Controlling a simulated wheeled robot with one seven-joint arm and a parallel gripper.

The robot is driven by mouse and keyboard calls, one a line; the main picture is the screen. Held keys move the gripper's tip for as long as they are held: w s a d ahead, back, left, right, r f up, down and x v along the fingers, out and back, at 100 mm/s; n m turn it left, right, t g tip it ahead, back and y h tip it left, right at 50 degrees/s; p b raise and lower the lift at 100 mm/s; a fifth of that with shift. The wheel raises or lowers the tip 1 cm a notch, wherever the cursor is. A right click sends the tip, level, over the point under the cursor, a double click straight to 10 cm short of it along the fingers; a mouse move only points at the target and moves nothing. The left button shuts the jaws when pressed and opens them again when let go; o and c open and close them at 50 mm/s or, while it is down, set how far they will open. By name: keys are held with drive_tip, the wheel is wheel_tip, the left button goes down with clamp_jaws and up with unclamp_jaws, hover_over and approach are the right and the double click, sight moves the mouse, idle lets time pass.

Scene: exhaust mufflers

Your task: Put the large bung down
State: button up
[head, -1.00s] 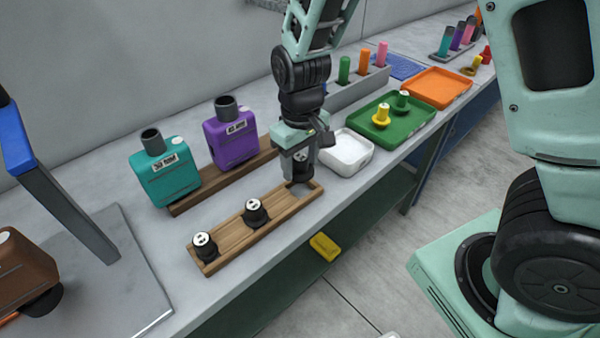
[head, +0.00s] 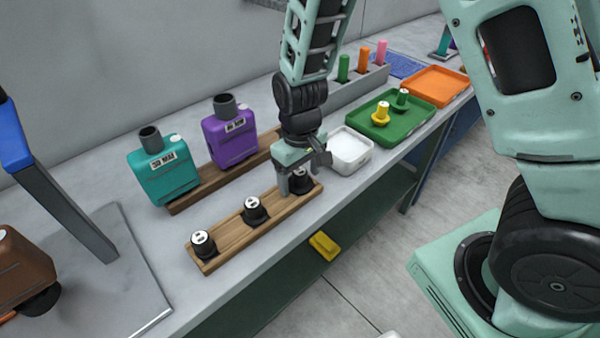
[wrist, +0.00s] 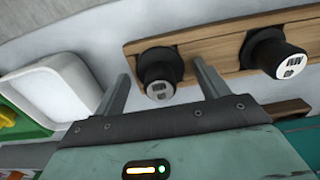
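The large bung (head: 302,181) is black with a pale labelled top. It stands upright at the right end of the wooden rack (head: 232,236), partly hidden by my gripper in the head view. My gripper (head: 292,184) is right beside it. In the wrist view the fingers of my gripper (wrist: 161,88) are wide apart, with the large bung (wrist: 160,73) seen between them and a gap on each side. Two similar black bungs stand in the same rack, one in the middle (head: 255,212) and one at the left end (head: 203,244).
A teal muffler (head: 163,175) and a purple muffler (head: 231,138) stand on a wooden strip behind the rack. A white tray (head: 350,150) is close to the right. A green tray (head: 378,133) with yellow and green pieces and an orange tray (head: 435,87) lie beyond.

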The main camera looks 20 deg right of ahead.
sight(300, 171)
wheel_tip(300, 171, up, 13)
drive_tip(key=s+a+r+n, duration=0.1)
drive_tip(key=s+a+n, duration=0.1)
drive_tip(key=s, duration=0.8)
drive_tip(key=s+a+r+n, duration=0.2)
drive_tip(key=s+a, duration=0.2)
drive_tip(key=s, duration=0.6)
drive_tip(key=shift+y+p, duration=0.3)
drive_tip(key=shift+p, duration=0.1)
